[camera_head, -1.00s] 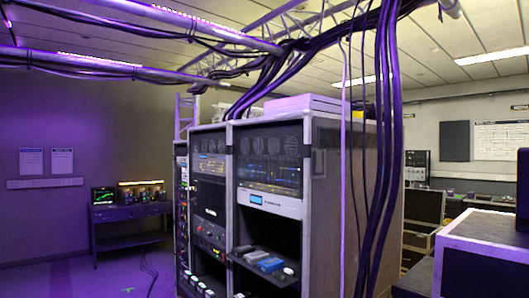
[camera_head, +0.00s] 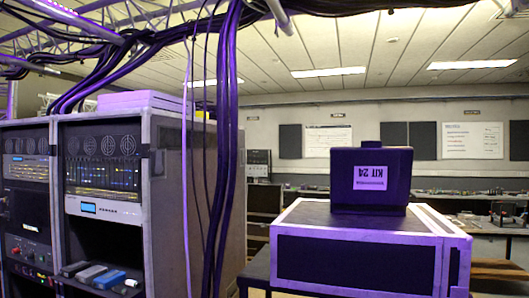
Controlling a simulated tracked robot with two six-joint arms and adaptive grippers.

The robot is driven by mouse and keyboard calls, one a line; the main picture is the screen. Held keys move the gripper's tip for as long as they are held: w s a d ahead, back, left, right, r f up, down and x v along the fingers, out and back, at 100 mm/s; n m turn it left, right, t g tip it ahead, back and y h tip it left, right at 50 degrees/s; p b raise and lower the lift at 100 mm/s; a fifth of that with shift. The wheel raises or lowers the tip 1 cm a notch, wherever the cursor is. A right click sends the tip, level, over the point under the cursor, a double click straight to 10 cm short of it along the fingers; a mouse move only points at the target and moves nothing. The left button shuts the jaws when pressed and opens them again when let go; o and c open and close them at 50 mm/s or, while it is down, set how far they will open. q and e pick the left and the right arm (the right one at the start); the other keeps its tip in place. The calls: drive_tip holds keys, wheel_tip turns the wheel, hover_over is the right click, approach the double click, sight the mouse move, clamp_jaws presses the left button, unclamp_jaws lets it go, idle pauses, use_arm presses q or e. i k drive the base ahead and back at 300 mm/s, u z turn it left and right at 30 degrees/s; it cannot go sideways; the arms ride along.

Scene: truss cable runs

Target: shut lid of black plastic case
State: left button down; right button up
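A dark, boxy case (camera_head: 370,180) with a "KIT 24" label that reads upside down stands on top of a larger dark flight case (camera_head: 355,262) with pale edging, right of centre. A narrower raised block sits on the middle of its top. I cannot tell whether this is the task's black plastic case, and no open lid shows on it. Neither of my grippers is in view.
Equipment racks (camera_head: 100,200) stand at the left, with small devices on a shelf (camera_head: 100,275). Dark cables (camera_head: 225,150) hang down beside them from the overhead truss. A cluttered bench (camera_head: 480,222) runs along the back right.

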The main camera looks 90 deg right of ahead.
sight(371, 173)
drive_tip(key=u, duration=1.3)
drive_tip(key=i, duration=0.1)
drive_tip(key=z, duration=2.95)
drive_tip(key=i, duration=0.35)
drive_tip(key=z, duration=2.25)
drive_tip(key=k, duration=0.3)
drive_tip(key=z, duration=0.55)
drive_tip(key=i, duration=1.4)
drive_tip(key=u, duration=0.55)
